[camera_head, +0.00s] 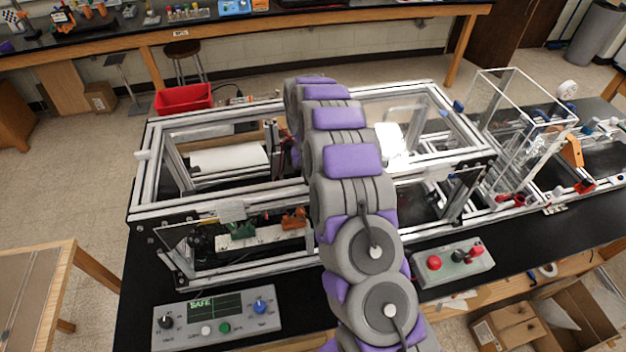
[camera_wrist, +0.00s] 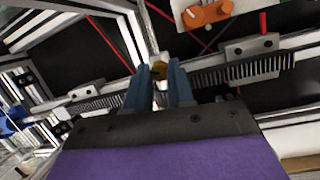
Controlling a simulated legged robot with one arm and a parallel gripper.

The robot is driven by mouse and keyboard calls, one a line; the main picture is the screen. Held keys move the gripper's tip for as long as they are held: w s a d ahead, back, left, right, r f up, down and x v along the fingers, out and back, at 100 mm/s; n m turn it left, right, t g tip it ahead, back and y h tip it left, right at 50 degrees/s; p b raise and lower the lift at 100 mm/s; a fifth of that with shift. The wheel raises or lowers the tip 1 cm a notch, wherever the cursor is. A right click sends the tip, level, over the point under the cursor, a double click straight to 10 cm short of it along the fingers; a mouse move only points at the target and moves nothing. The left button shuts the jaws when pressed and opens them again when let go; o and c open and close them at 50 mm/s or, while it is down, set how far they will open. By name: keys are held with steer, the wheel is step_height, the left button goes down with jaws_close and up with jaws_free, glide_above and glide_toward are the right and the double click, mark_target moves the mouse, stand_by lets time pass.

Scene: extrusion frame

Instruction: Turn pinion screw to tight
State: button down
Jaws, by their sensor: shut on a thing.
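The screw's lower part is hidden between the fingers. In the head view, my arm reaches over the extrusion frame (camera_head: 180,208) and hides the gripper and the screw.
An orange part (camera_wrist: 205,13) with round holes sits just above the rack. Red rods stand close by. In the head view, a control box (camera_head: 217,317) reading SAFE and a box with red knobs (camera_head: 453,264) lie on the black bench. A clear enclosure (camera_head: 520,125) stands at right.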

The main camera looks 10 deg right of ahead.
steer(key=shift+w+r, duration=0.1)
steer(key=shift+w, duration=0.05)
steer(key=c, duration=1)
jaws_free()
steer(key=shift+a, duration=0.1)
steer(key=shift+p+v, duration=2.35)
steer(key=shift+v, duration=6.2)
